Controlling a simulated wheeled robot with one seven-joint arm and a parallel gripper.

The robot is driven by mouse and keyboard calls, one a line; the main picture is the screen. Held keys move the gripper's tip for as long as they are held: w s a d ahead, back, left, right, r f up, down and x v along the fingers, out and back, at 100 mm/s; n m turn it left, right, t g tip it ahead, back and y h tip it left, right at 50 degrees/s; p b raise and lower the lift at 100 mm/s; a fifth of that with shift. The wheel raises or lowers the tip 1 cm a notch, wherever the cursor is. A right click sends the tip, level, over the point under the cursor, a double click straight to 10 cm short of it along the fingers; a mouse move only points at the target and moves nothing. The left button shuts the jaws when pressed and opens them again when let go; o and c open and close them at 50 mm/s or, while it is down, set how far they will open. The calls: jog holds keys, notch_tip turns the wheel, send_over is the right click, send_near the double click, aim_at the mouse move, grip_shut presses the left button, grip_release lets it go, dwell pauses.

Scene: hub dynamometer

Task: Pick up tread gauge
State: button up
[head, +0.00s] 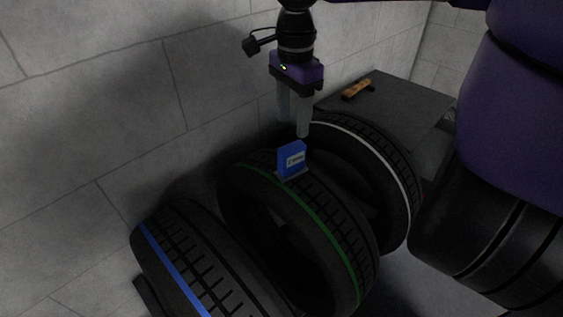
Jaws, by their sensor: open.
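A small blue gauge with a white label (291,158), which looks like the tread gauge, stands upright on top of the middle tire with the green stripe (318,213). A flat grey piece shows at its foot. My gripper (293,133) points down just above the blue gauge, with its two grey fingers apart and nothing between them. The fingertips are close to the gauge's top edge; I cannot tell whether they touch it.
A blue-striped tire (178,258) stands at the front left and a white-striped tire (385,165) behind at the right. An orange-brown object (358,89) lies on a dark grey surface (408,97) at the back. A block wall (110,100) rises close behind on the left.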

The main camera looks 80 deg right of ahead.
aim_at(292, 146)
jog(key=shift+a+f+p, duration=0.25)
jog(key=shift+f+p, duration=0.35)
jog(key=shift+f, duration=1.35)
jog(key=shift+a+f+p, duration=0.2)
jog(key=shift+f+p, duration=0.4)
jog(key=shift+f, duration=1.35)
grip_shut()
